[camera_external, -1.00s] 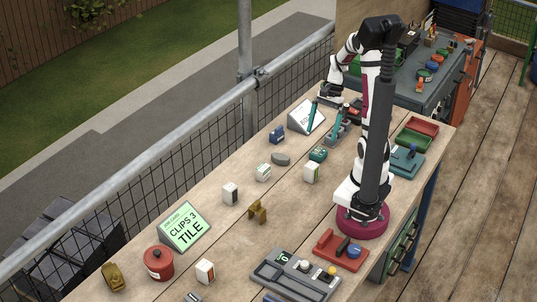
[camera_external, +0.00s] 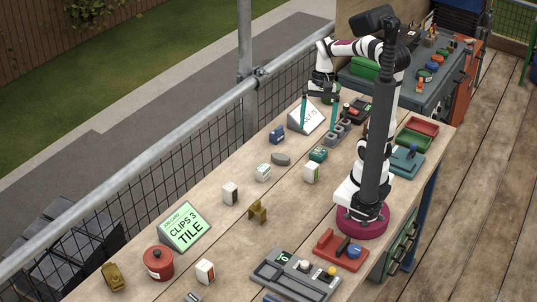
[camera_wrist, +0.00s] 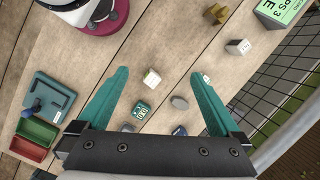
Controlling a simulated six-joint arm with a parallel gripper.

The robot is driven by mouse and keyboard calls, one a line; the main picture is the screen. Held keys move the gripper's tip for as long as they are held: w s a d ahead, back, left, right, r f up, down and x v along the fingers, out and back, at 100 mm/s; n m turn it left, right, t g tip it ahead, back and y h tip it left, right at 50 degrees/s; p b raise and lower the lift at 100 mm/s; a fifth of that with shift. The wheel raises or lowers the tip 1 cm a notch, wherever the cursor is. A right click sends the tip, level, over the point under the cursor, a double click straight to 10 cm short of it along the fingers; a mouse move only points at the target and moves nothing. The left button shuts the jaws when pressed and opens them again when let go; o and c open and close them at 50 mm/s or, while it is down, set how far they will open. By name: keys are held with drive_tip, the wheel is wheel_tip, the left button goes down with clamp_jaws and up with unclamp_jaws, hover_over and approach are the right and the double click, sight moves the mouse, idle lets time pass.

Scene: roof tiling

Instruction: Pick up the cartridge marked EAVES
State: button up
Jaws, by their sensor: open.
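My gripper (camera_external: 318,122) is open and empty above the far part of the bench, its teal fingers pointing down. In the wrist view my gripper (camera_wrist: 159,74) has its fingers spread wide above the bench. Several small block-shaped items could be cartridges, but the word EAVES cannot be read on any. These are a white block with a green edge (camera_external: 311,173), also in the wrist view (camera_wrist: 152,77), another white and green block (camera_external: 263,172), a white block with a dark side (camera_external: 230,194), a white and red block (camera_external: 205,271), a teal block (camera_external: 318,155) and a blue block (camera_external: 277,135).
A grey rounded piece (camera_external: 281,158) lies among the blocks. A card reading CLIPS 3 TILE (camera_external: 185,227), a red pot (camera_external: 158,262) and a brown bracket (camera_external: 258,210) stand nearer. A second card (camera_external: 307,116) is behind my fingers. Red (camera_external: 422,126) and green (camera_external: 411,140) trays lie right.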

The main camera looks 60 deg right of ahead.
drive_tip(key=s+a+f+n+h, duration=0.1)
drive_tip(key=s+a+f+n, duration=0.2)
drive_tip(key=s+a+n, duration=0.3)
drive_tip(key=shift+s+a+t, duration=0.3)
drive_tip(key=shift+s+a, duration=0.35)
drive_tip(key=shift+s, duration=0.25)
drive_tip(key=shift+s+f, duration=0.1)
drive_tip(key=shift+c, duration=1.2)
